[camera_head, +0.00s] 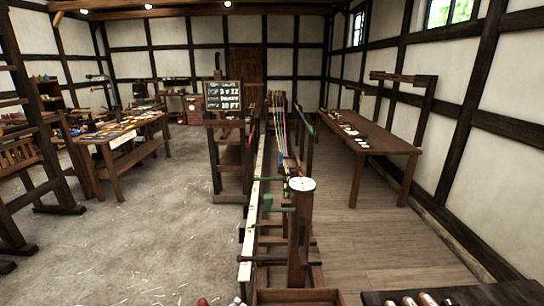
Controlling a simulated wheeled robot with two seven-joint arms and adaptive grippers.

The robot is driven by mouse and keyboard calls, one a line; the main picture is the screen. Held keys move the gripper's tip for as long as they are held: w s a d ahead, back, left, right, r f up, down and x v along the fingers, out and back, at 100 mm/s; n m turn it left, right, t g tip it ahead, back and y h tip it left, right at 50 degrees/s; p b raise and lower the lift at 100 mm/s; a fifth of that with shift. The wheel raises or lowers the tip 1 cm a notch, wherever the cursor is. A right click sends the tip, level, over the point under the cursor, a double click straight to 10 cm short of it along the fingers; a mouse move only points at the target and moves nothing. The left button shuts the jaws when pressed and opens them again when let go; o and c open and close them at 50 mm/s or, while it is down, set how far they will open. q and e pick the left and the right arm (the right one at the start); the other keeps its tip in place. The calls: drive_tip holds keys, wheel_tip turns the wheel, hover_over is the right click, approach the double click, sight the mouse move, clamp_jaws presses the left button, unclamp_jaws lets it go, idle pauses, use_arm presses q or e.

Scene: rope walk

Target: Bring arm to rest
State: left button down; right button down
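Neither of my arms nor grippers shows in the head view. The view is of a long workshop room with a rope-making frame running away down the middle. A wooden post (299,235) with a white round disc (302,184) on top stands at its near end. Coloured strands (280,135) stretch from near this post toward the back. A green part (268,202) sits beside the post.
A chalkboard (223,96) stands left of the strands. A long wooden table (388,146) with small items is on the right. A cluttered workbench (122,137) is on the left. A wooden surface (480,295) cuts in at bottom right. The floor (160,225) at left is open, with straw.

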use_arm(q)
drive_tip(key=s+a+f+m+g+y, duration=0.1)
drive_tip(key=s+a+f+m+g, duration=0.2)
drive_tip(key=s+f, duration=0.95)
drive_tip(key=s+a+f+m+g, duration=0.2)
drive_tip(key=s+f+m, duration=0.1)
drive_tip(key=s+f, duration=0.95)
drive_tip(key=s+a+f+m+g, duration=0.1)
drive_tip(key=s+a+f+m, duration=0.1)
drive_tip(key=s, duration=0.7)
drive_tip(key=s+a+f+m+g+y, duration=0.1)
drive_tip(key=s+a+f+g, duration=0.1)
drive_tip(key=s+f, duration=0.4)
drive_tip(key=s+a+f+m+g, duration=0.2)
drive_tip(key=s+a+f, duration=0.2)
drive_tip(key=s, duration=0.9)
drive_tip(key=shift+s+a+f+m+y, duration=0.3)
drive_tip(key=shift+s+a+f+y, duration=0.1)
drive_tip(key=shift+f, duration=0.2)
